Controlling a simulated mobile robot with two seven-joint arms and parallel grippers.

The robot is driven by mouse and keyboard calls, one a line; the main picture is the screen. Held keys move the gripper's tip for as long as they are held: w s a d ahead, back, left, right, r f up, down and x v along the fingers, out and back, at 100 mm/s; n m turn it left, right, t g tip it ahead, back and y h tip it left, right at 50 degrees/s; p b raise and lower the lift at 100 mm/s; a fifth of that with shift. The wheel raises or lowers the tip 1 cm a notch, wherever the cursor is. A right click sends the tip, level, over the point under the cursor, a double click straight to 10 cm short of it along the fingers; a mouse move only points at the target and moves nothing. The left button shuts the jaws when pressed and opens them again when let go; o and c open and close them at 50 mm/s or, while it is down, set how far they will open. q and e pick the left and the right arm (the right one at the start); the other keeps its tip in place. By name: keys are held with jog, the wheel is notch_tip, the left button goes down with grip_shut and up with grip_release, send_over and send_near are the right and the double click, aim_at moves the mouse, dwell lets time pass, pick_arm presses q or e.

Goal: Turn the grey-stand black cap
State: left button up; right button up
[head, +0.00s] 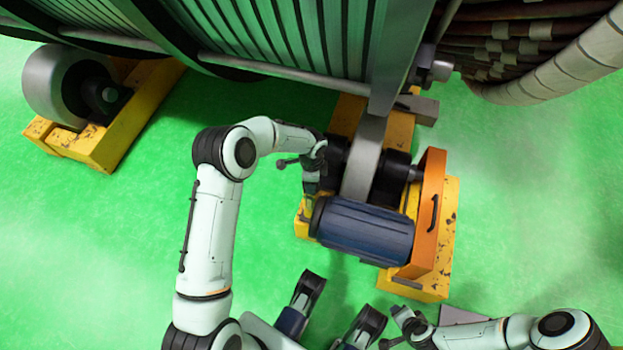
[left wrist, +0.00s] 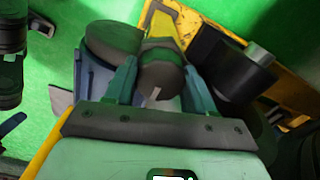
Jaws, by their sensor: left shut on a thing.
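A dark round cap (left wrist: 160,78) with a small pale mark sits between the two teal fingers in the left wrist view. My left gripper (left wrist: 154,80) is shut on it, one finger on each side. In the head view my left gripper (head: 310,196) points down by the left end of the blue motor (head: 362,232), and the cap cannot be made out there. No separate grey stand can be clearly told. My right gripper (head: 402,318) is at the bottom, apart from the machine, and its fingers are too small to read.
The motor is on a yellow base (head: 436,278) beside an orange guard (head: 430,215). A grey roller (head: 363,165) stands behind it, under the large ribbed stator (head: 290,35). Another roller on a yellow base (head: 118,128) is at left. Green floor is clear at right.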

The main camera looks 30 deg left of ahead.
pick_arm(q)
jog(key=shift+m, duration=0.3)
jog(key=o, duration=1)
jog(key=shift+o, duration=0.2)
notch_tip(320, 180, up, 14)
jog(key=p, duration=0.3)
jog(key=shift+f, duration=0.25)
pick_arm(e)
jog(key=s+a+r+g, duration=0.1)
jog(key=s+a+r, duration=0.1)
jog(key=s+r, duration=0.1)
jog(key=shift+s+a+r+g+y, duration=0.2)
jog(key=shift+s+g+y, duration=0.15)
jog(key=shift+s, duration=0.55)
